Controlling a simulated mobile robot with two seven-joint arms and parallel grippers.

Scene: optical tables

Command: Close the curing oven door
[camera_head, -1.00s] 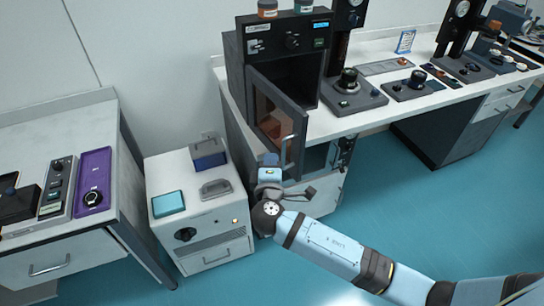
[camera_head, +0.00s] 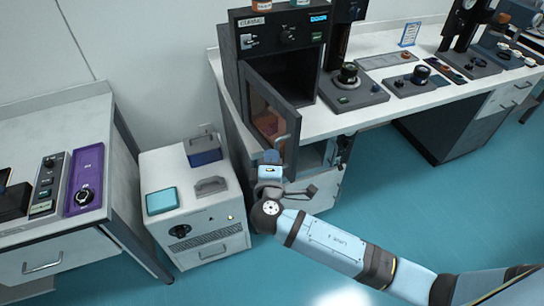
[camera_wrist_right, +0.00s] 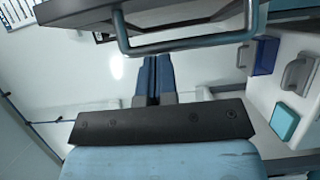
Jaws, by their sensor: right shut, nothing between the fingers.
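The dark curing oven (camera_head: 250,22) stands on the left end of the long white bench. Its door (camera_head: 291,122), with a brownish window (camera_head: 266,118), stands wide open toward me, hinged on the left. The door's handle (camera_head: 284,146) is a metal bar on its outer free side. My right gripper (camera_head: 269,156) is shut and empty, just left of the handle in the head view. In the right wrist view, the blue fingertips (camera_wrist_right: 153,58) lie together close to the handle bar (camera_wrist_right: 185,43); I cannot tell whether they touch it. My left gripper is not in view.
A white cabinet (camera_head: 215,220) stands left of the oven bench, with a blue box (camera_head: 204,152), a teal box (camera_head: 161,201) and a grey handled piece on top. A second table (camera_head: 60,130) is at far left. Teal floor is free at right.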

